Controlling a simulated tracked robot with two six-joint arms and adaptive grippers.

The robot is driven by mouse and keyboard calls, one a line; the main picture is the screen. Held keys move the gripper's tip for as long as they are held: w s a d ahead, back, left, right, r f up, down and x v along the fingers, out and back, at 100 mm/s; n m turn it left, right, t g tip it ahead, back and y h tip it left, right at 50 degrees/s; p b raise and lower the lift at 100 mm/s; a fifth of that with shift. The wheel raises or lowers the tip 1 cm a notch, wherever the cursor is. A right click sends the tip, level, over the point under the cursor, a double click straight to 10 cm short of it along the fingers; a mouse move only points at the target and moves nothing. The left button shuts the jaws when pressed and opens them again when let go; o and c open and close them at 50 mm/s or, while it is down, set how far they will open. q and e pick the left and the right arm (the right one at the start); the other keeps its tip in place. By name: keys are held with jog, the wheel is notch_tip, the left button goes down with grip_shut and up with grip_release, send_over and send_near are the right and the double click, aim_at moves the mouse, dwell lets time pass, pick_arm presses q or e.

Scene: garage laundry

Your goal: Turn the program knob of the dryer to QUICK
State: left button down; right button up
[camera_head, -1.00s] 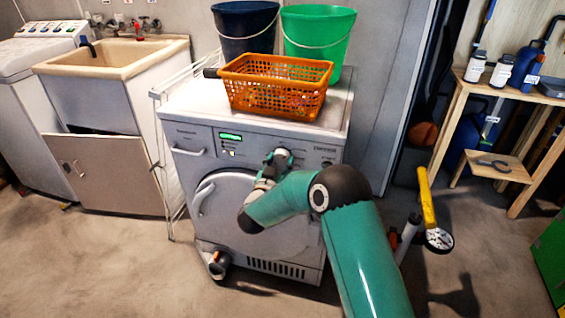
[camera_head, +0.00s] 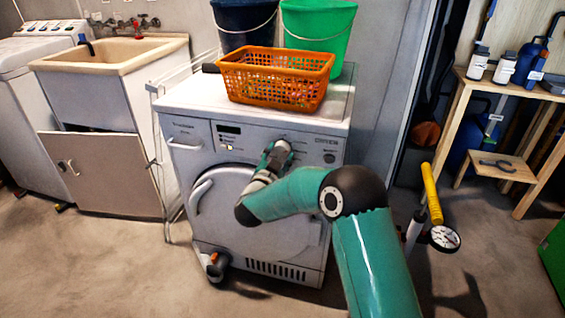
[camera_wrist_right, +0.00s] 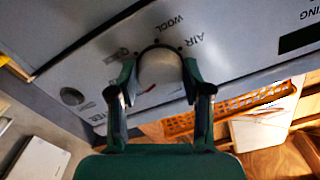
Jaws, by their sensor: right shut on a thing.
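The white dryer (camera_head: 190,167) stands in the middle of the head view, with its round door and a control panel above it. Its program knob (camera_wrist_right: 160,68) shows in the right wrist view as a pale round knob, with the labels WOOL and AIR upside down around it. A small red mark shows at its lower edge; I cannot read QUICK. My right gripper (camera_wrist_right: 158,80) is shut on the knob, one finger on each side. In the head view my right gripper (camera_head: 277,153) is at the panel and hides the knob. My left gripper is not in view.
An orange basket (camera_head: 275,63), a dark blue bucket (camera_head: 228,38) and a green bucket (camera_head: 318,42) stand on the dryer. A small round button (camera_wrist_right: 72,96) is beside the knob. A sink cabinet (camera_head: 95,100) is left; a yellow-handled gauge (camera_head: 432,195) is right.

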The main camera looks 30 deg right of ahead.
jog(key=m+b, duration=0.4)
jog(key=b, duration=0.1)
jog(key=shift+a+f, duration=0.15)
jog(key=shift+f, duration=0.1)
jog(key=m+b, duration=0.3)
jog(key=shift+m+b, duration=0.35)
jog(key=shift+m, duration=0.05)
jog(key=m+b, duration=0.4)
jog(key=shift+r+m+b, duration=0.15)
jog(key=shift+m+b, duration=1.4)
jog(key=shift+m, duration=0.05)
jog(key=o, duration=1.1)
jog(key=shift+o, duration=0.3)
jog(key=shift+r, duration=0.15)
